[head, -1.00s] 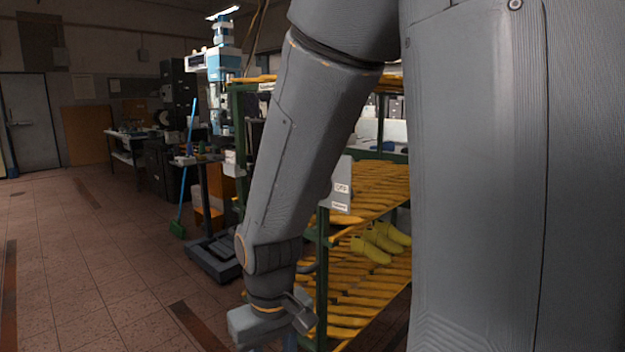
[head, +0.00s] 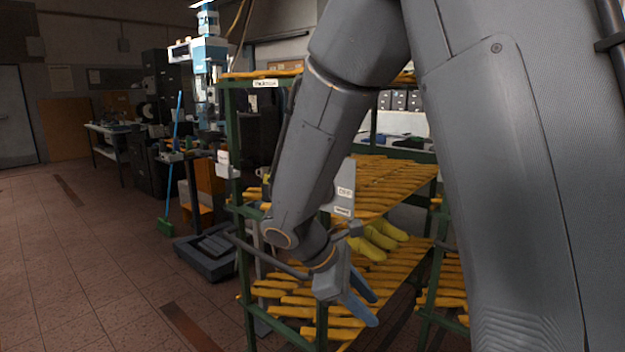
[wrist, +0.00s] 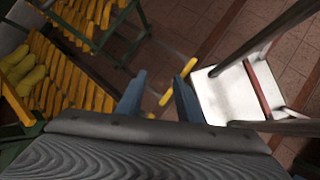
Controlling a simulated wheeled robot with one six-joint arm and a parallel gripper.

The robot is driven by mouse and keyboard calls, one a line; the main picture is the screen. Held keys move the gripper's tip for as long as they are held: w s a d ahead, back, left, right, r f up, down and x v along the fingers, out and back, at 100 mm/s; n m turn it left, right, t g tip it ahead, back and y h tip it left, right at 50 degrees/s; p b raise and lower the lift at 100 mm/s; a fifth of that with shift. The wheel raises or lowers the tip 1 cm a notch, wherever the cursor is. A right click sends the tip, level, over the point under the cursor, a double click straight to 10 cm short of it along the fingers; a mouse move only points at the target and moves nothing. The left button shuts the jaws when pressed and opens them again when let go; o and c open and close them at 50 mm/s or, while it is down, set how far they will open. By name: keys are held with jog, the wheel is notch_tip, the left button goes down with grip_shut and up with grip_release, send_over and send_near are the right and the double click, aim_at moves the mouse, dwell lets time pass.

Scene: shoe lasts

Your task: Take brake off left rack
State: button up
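The left rack (head: 234,130) has a green frame with orange slatted shelves and stands in front of me, partly behind my arm. Yellow shoe lasts (head: 375,240) lie on one of its shelves and also show at the left of the wrist view (wrist: 24,72). My gripper (head: 373,310) has blue fingers and is low in front of the rack's lower shelf. In the wrist view my gripper (wrist: 160,82) is open, with nothing between the fingertips. I cannot make out the brake in either view; the rack's feet are cut off or hidden.
Another green rack (head: 430,285) stands close on the right, partly behind my arm. A white panel (wrist: 228,98) shows right of my gripper. The tiled floor at left is clear.

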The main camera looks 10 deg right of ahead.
jog(key=w+a+r+n+t+h+p, duration=0.1)
jog(key=w+a+r+n+t+h, duration=0.1)
jog(key=w+a+r+n+t, duration=0.35)
jog(key=w+a+r+n+t+h+p, duration=0.1)
jog(key=w+a+r+n+t+h, duration=0.15)
jog(key=w+r, duration=0.5)
jog(key=w+a+r+n+t+h+p, duration=0.1)
jog(key=w+a+r+n+t+h, duration=0.3)
jog(key=w, duration=0.5)
jog(key=w+d+y+p, duration=0.1)
jog(key=w+d+p, duration=0.1)
jog(key=w+d, duration=0.2)
jog(key=shift+w+d+r+n+g, duration=0.15)
jog(key=shift+d+n+g, duration=0.25)
jog(key=shift+d, duration=0.7)
grip_shut()
